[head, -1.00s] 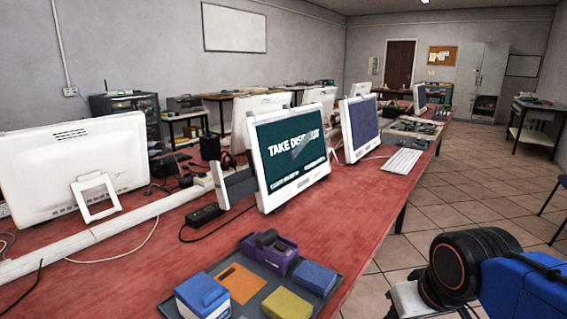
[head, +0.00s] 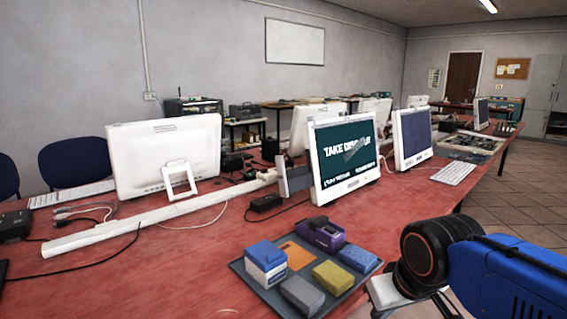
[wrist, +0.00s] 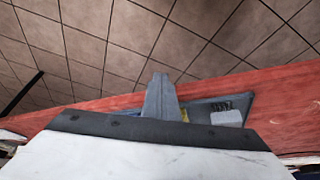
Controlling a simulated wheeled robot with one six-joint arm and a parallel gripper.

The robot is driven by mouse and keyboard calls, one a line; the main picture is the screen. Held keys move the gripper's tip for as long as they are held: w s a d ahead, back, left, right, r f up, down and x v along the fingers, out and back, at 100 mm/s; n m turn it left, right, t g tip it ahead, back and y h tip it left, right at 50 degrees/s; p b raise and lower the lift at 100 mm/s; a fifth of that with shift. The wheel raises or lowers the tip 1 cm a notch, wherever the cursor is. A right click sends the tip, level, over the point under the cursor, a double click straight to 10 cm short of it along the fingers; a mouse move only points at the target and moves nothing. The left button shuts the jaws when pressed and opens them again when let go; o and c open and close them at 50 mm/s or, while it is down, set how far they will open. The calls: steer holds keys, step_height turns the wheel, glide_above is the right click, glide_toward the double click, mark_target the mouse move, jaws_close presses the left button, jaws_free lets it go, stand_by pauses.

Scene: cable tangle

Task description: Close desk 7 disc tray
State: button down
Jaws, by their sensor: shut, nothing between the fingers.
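A white all-in-one computer (head: 343,155) stands on the red desk, its screen reading "TAKE DISC OUT" with smaller unreadable text below. A grey slab (head: 296,178) juts out at its left side; I cannot tell whether this is the disc tray. No disc can be made out. No label shows which desk is number 7. My gripper (wrist: 160,82) shows in the wrist view as grey fingers shut together with nothing between them, over the desk edge near a dark tray.
A grey tray (head: 244,268) with a purple tape dispenser (head: 320,234), sponge-like blocks and a blue-and-white box (head: 266,264) lies at the front. A white cable channel (head: 150,222), cables and a black adapter (head: 265,202) lie left. Tiled floor (head: 512,205) is free right.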

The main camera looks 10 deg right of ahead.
steer(key=w+a+r+n+t+h, duration=0.15)
steer(key=w+a+r, duration=0.35)
steer(key=w+r, duration=0.7)
steer(key=w+a+r+n+g+h, duration=0.15)
steer(key=w+a+r, duration=0.35)
steer(key=w+r, duration=0.8)
steer(key=w+a+r+n+t, duration=0.15)
steer(key=w+a+r, duration=0.25)
steer(key=w+a, duration=0.7)
glide_toward(277, 165)
steer(key=shift+t, duration=0.35)
steer(key=shift+s+x, duration=0.25)
steer(key=shift+x, duration=1.95)
steer(key=shift+d+f, duration=0.15)
steer(key=w+d, duration=0.2)
steer(key=d, duration=0.2)
steer(key=w+d, duration=0.2)
steer(key=d, duration=0.1)
steer(key=w+d, duration=0.3)
steer(key=d, duration=0.1)
steer(key=shift+d, duration=0.35)
